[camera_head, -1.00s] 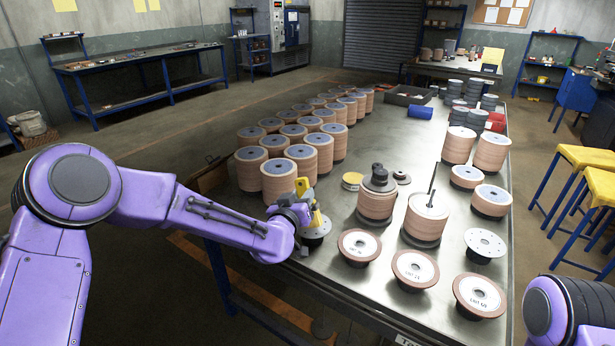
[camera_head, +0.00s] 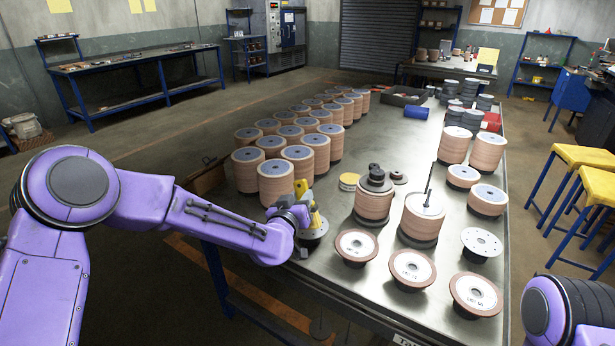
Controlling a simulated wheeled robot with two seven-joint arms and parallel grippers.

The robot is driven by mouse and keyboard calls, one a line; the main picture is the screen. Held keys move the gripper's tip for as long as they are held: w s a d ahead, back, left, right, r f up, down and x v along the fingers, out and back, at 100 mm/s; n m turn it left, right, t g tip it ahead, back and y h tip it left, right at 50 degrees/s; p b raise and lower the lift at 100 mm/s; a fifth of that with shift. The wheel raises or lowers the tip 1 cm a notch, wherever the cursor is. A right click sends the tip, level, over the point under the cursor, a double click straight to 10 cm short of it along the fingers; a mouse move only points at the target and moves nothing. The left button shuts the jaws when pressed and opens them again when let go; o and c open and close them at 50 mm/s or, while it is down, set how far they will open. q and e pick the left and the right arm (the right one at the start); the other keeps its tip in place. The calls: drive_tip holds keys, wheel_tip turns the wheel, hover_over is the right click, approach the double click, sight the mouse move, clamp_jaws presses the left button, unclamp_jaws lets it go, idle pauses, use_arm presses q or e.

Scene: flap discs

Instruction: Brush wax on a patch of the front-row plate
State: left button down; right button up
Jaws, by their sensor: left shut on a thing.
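My left gripper (camera_head: 308,214) is at the table's left front edge, shut on a yellow tool (camera_head: 316,218), apparently the brush. The gripper hides most of the tool, and its bristles cannot be made out. Right below it is a grey plate (camera_head: 315,236), partly hidden by the gripper; I cannot tell whether the tool touches it. Another grey plate with holes (camera_head: 482,242) lies at the right of the table. A low yellow-sided tin (camera_head: 349,182) stands behind the gripper. My right gripper is out of view; only part of my right arm shows at lower right.
Three labelled flap discs (camera_head: 411,268) lie along the front. Behind them stand a disc stack with a black top (camera_head: 374,198) and one on a spindle (camera_head: 422,218). Many tall disc stacks (camera_head: 276,184) fill the left side. Yellow stools (camera_head: 583,157) stand at right.

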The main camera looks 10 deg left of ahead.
sight(305, 187)
use_arm(q)
drive_tip(key=shift+s+d, duration=0.2)
drive_tip(key=shift+d, duration=0.5)
drive_tip(key=shift+s+d+r+p, duration=0.1)
drive_tip(key=shift+d+r+p, duration=0.05)
drive_tip(key=shift+r+p, duration=0.35)
drive_tip(key=shift+s+d+r+p, duration=0.1)
drive_tip(key=shift+r+p, duration=0.2)
drive_tip(key=shift+r, duration=0.3)
wheel_tip(305, 187, up, 2)
drive_tip(key=shift+w+a+r+p, duration=0.1)
drive_tip(key=shift+a+p, duration=0.05)
drive_tip(key=shift+p, duration=0.8)
wheel_tip(305, 187, up, 3)
drive_tip(key=p, duration=0.2)
drive_tip(key=shift+r+p, duration=0.2)
drive_tip(key=shift+p, duration=0.15)
drive_tip(key=shift+f, duration=0.1)
drive_tip(key=s+t+b, duration=0.1)
drive_tip(key=b, duration=0.2)
drive_tip(key=s+n+y+b, duration=0.1)
drive_tip(key=b, duration=0.2)
drive_tip(key=shift+s+a+f+t, duration=0.15)
drive_tip(key=shift+s+f+t, duration=0.25)
